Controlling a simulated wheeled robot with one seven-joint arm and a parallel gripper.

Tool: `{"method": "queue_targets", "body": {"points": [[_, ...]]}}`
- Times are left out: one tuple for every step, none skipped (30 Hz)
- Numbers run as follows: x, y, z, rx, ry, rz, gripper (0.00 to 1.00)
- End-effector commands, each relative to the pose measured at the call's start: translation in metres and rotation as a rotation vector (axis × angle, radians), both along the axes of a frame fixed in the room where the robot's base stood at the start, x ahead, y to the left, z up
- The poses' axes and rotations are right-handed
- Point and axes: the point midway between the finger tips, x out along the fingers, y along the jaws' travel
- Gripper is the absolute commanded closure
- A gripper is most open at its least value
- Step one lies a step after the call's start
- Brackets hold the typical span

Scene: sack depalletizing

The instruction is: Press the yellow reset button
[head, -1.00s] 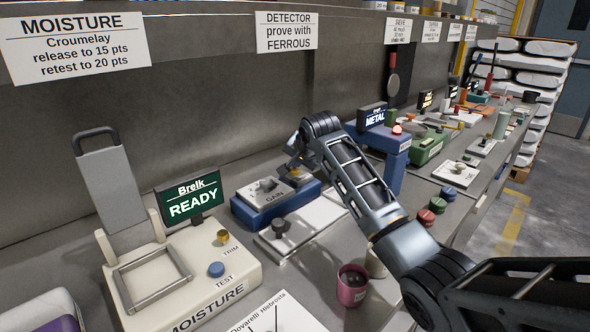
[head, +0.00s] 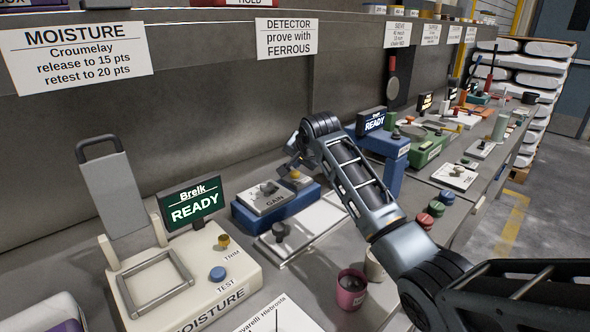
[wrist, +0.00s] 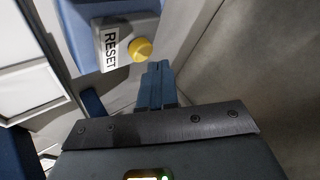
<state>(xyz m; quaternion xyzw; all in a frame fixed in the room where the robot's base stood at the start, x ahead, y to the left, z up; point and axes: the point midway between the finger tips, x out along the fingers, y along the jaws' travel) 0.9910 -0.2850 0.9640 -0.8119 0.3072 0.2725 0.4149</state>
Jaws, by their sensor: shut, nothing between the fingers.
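The yellow reset button (wrist: 140,49) is a round knob beside a white RESET label (wrist: 110,48) in the wrist view. In the head view, the button (head: 295,175) sits on the blue-based detector unit (head: 285,207) marked GAIN. My gripper (wrist: 158,72) is shut and empty, with its blue fingertips just below the button in the wrist picture and a small gap showing. In the head view, my gripper (head: 289,166) is close to the button, partly hidden by my arm. The detector's display (head: 373,122) reads READY, and the lamp beside it is unlit.
The cream moisture tester (head: 190,285) stands at front left, with its own READY screen (head: 194,203). A pink cup (head: 351,290) and a pale cup stand below my arm. Several coloured knobs (head: 436,207) lie to the right. A grey wall backs the bench.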

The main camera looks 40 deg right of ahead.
Motion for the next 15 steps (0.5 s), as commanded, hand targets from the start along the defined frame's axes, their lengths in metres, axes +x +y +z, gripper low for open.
{"method": "queue_targets", "body": {"points": [[0.0,0.0004,0.003,0.001,0.0,0.001,1.0],[0.0,0.0003,0.0031,0.001,0.0,0.001,1.0],[-0.0001,0.0002,0.0029,0.0,0.0,0.0,1.0],[0.0,0.0002,0.0026,0.0,0.0,0.0,1.0],[-0.0001,0.0001,0.0024,0.0,0.0,0.0,1.0],[-0.0001,0.0,0.0022,0.0,0.0,0.0,1.0],[0.0,0.0001,0.0023,0.0,0.0,0.0,1.0],[-0.0001,0.0,0.0022,0.0,0.0,0.0,1.0],[-0.0001,0.0,0.0024,0.0,0.0,0.0,1.0],[-0.0001,0.0,0.0025,0.0,0.0,0.0,1.0],[0.0,-0.0001,0.0029,0.0,0.0,0.0,1.0],[0.0,-0.0001,0.004,0.0,0.0,0.0,1.0],[0.0,-0.0001,0.0054,0.0,-0.001,0.001,1.0],[0.0001,0.0,0.0071,0.0,-0.001,0.001,1.0],[0.0,0.0,0.0101,0.001,-0.001,0.0,1.0]]}}
